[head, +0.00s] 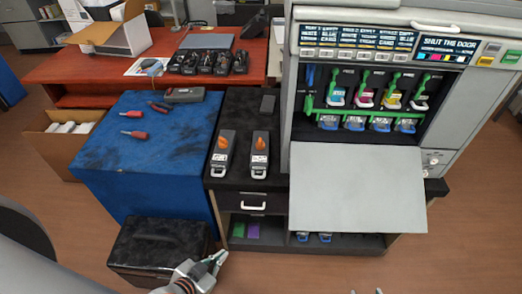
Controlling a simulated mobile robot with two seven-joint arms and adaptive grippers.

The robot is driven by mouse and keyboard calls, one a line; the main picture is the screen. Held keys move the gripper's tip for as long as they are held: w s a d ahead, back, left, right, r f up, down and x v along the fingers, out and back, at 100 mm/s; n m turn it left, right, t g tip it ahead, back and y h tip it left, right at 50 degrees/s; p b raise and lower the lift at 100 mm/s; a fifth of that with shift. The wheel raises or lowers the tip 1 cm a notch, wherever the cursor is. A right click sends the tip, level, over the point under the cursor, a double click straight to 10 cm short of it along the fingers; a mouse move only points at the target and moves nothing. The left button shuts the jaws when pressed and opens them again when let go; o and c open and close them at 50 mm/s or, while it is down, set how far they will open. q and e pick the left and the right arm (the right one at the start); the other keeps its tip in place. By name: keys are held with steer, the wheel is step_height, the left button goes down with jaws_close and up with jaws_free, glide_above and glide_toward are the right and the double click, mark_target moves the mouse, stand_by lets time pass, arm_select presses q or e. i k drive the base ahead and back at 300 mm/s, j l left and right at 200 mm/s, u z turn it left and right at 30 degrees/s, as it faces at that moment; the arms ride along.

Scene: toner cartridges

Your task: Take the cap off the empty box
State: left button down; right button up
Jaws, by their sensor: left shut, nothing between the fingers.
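Two dark boxes with orange caps stand side by side on the black cabinet top: a left one (221,153) and a right one (260,153). Each has an orange cap on it, the left cap (223,143) and the right cap (260,140). I cannot tell which box is empty. My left gripper (219,259) is shut and empty, low in front of the cabinet and beside a black case. It is well below both boxes and touches neither. Only two small tips of my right gripper (366,292) show at the bottom edge; its opening is unclear.
The printer's door (355,190) hangs open in front, right of the boxes, with cartridges inside. A blue workbench (150,150) with tools stands left. A black case (150,250) is near my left gripper. A red desk (140,70) is behind.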

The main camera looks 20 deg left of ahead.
mark_target(259, 159)
steer(key=l+u, duration=0.4)
steer(key=k+l+u, duration=0.1)
steer(key=u, duration=0.3)
steer(key=l, duration=0.1)
